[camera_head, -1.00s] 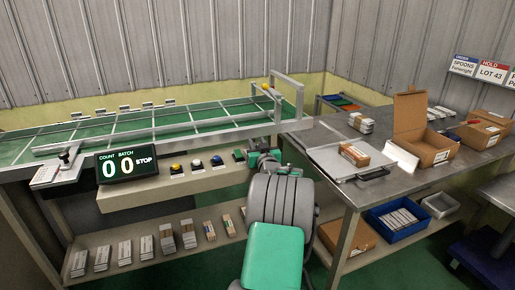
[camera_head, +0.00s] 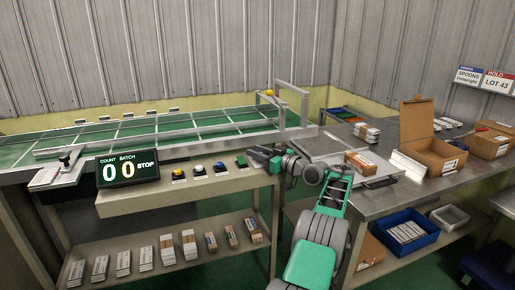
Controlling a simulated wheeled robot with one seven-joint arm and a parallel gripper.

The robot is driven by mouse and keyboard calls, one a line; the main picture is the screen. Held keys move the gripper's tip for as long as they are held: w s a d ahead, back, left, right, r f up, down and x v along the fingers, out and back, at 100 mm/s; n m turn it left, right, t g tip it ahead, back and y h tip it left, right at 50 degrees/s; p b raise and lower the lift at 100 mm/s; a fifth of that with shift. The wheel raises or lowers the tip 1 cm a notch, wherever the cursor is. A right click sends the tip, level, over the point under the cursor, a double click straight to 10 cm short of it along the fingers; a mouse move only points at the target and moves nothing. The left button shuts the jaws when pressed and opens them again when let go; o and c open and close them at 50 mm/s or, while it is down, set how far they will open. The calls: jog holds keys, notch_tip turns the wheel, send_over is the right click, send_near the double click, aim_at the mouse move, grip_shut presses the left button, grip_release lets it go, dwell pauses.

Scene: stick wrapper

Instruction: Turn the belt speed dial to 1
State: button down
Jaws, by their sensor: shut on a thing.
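My gripper (camera_head: 254,153) is at the right end of the beige control ledge in front of the belt. It is small in the picture and its fingers are close together at the ledge. The belt speed dial is not clearly visible; my gripper covers that spot, and the dial's number cannot be read. A small green piece (camera_head: 241,161) shows just left of my fingers. The black display (camera_head: 128,168) at the ledge's left end reads COUNT 0, BATCH 0 and STOP.
The green belt (camera_head: 120,140) lies behind. A steel table (camera_head: 385,195) with boxes stands right of my arm. Packs fill the lower shelf.

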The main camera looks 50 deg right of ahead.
jog(key=shift+a+n+y+p, duration=0.1)
jog(key=shift+n+y+p, duration=0.3)
jog(key=shift+y+p, duration=0.25)
jog(key=c, duration=1.1)
grip_release()
jog(key=shift+c, duration=0.2)
jog(key=shift+a, duration=0.1)
